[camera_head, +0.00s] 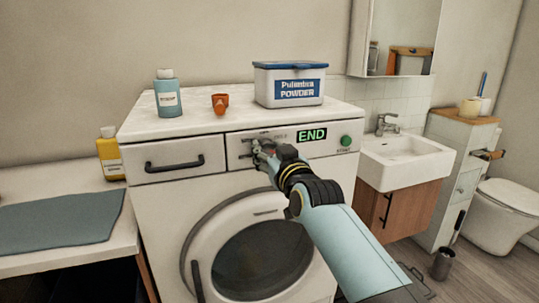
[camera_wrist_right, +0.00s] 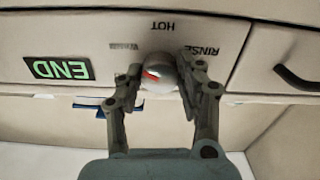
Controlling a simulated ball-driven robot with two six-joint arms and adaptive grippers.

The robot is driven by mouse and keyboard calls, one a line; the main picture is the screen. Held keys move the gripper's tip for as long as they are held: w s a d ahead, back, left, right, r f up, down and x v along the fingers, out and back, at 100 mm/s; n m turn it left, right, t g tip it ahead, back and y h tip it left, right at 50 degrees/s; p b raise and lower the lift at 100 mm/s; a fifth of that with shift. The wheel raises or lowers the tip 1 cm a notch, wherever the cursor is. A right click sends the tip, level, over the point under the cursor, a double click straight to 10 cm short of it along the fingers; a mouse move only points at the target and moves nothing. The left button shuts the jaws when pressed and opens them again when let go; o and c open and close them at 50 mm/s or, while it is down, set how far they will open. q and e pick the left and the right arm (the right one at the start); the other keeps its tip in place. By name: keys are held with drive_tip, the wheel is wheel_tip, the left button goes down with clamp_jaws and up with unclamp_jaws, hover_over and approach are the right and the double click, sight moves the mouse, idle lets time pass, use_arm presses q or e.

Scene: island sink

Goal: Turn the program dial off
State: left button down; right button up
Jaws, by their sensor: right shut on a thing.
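The program dial (camera_wrist_right: 158,74) is a round silvery knob with a red mark on the white washing machine's front panel. In the wrist view, the labels HOT, RINSE and a blurred third word surround it, upside down. My right gripper (camera_wrist_right: 160,82) has its two fingers on either side of the dial and is shut on it. In the head view, my right gripper (camera_head: 262,148) reaches the panel left of the green END display (camera_head: 311,135) and hides the dial. The END display also shows in the wrist view (camera_wrist_right: 59,69). My left gripper is in neither view.
A green round button (camera_head: 346,141) is right of the display. A drawer with a dark handle (camera_head: 174,163) is left of the dial. A powder box (camera_head: 290,85), an orange cup (camera_head: 220,103) and a blue bottle (camera_head: 167,95) stand on top. The round door (camera_head: 262,260) is below.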

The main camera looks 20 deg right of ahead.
drive_tip(key=n, duration=0.5)
drive_tip(key=shift+f+n+b, duration=0.25)
drive_tip(key=shift+n+b, duration=0.05)
drive_tip(key=shift+b, duration=0.1)
drive_tip(key=n, duration=0.6)
drive_tip(key=shift+b, duration=0.3)
drive_tip(key=n, duration=0.6)
drive_tip(key=shift+n, duration=0.3)
drive_tip(key=n, duration=0.5)
drive_tip(key=shift+b, duration=0.35)
drive_tip(key=shift+n, duration=0.4)
drive_tip(key=o, duration=1.1)
drive_tip(key=shift+r, duration=0.2)
drive_tip(key=shift+o, duration=0.2)
